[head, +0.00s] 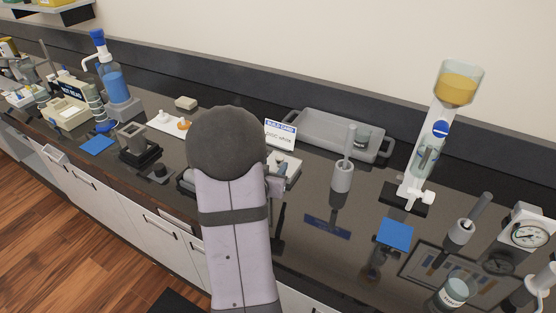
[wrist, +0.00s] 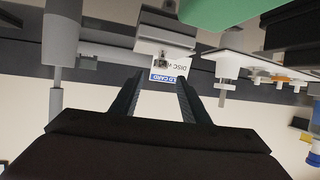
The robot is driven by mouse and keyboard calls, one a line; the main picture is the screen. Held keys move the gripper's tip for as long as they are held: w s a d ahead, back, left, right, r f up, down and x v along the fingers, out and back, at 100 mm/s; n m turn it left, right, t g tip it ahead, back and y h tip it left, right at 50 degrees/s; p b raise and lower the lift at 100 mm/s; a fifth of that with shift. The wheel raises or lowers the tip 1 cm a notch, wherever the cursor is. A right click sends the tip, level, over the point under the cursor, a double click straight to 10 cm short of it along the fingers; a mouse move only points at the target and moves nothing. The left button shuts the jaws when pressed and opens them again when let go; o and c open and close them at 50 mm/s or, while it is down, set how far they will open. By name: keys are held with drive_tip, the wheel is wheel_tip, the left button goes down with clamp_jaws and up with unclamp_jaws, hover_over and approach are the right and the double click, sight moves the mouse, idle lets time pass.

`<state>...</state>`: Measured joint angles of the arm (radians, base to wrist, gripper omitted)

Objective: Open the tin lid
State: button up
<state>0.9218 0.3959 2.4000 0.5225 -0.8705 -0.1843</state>
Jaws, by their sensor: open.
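My gripper (wrist: 158,90) is open in the wrist view, its two dark fingers apart with nothing between them that I can see held. In the head view my arm hides most of the gripper. I cannot clearly pick out a tin or its lid. A green surface (wrist: 225,12) is cut off at the top of the wrist view, close to the camera; I cannot tell what it is. The build card (wrist: 168,68) appears upside down beyond the fingertips, and stands left of the tray in the head view (head: 280,134).
A grey tray (head: 325,128) stands at the back. A blue pad (head: 394,234) lies on the counter.

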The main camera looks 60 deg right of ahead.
sight(279, 158)
drive_tip(key=shift+p+x, duration=0.75)
drive_tip(key=shift+x, duration=2.55)
clamp_jaws()
